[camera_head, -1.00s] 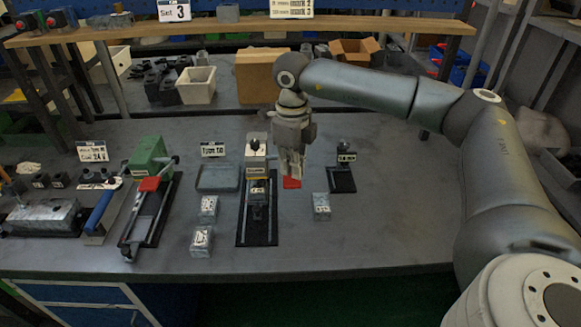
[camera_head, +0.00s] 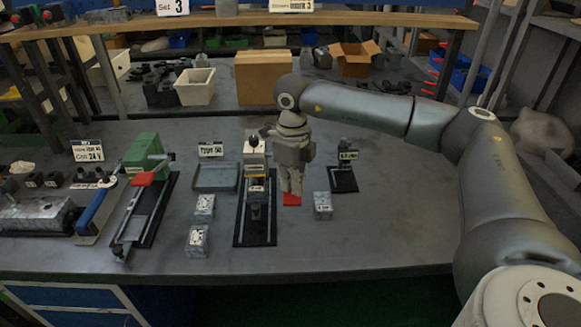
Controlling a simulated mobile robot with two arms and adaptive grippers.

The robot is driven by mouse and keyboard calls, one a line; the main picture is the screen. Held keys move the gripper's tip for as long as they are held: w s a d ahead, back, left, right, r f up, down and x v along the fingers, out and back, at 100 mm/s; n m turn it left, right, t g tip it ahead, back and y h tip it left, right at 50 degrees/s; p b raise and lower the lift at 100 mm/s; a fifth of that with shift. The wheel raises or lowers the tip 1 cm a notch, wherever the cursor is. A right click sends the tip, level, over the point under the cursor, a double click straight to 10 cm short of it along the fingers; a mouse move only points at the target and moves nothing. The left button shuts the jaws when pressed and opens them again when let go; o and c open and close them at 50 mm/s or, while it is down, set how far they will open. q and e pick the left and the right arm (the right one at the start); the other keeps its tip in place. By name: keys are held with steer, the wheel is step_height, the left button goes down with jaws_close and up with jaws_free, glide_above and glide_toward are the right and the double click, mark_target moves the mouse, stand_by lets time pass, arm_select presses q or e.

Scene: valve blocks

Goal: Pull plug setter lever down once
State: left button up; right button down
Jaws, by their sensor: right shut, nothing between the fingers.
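The plug setter appears to be the middle device (camera_head: 255,165), with a pale head, a yellow band and a black base plate. A red piece (camera_head: 291,200), apparently the end of its lever, shows just right of it. My right gripper (camera_head: 291,188) is shut and empty, pointing down directly above the red piece in the picture. It seems to touch or nearly touch it; the fingers hide part of it and the link to the device. My left gripper is not in view.
A green device (camera_head: 145,155) with a red block and a blue-handled tool (camera_head: 95,212) stand at the left. Small metal blocks (camera_head: 323,206) (camera_head: 197,241) flank the plug setter. A small black stand (camera_head: 343,178) is to the right. The table's front right is clear.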

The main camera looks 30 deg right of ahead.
steer(key=shift+f+b, duration=2.4)
steer(key=shift+f, duration=1.45)
step_height(320, 180, up, 18)
steer(key=p, duration=1.1)
steer(key=shift+f+p, duration=0.25)
steer(key=shift+p, duration=0.1)
steer(key=shift+a, duration=0.1)
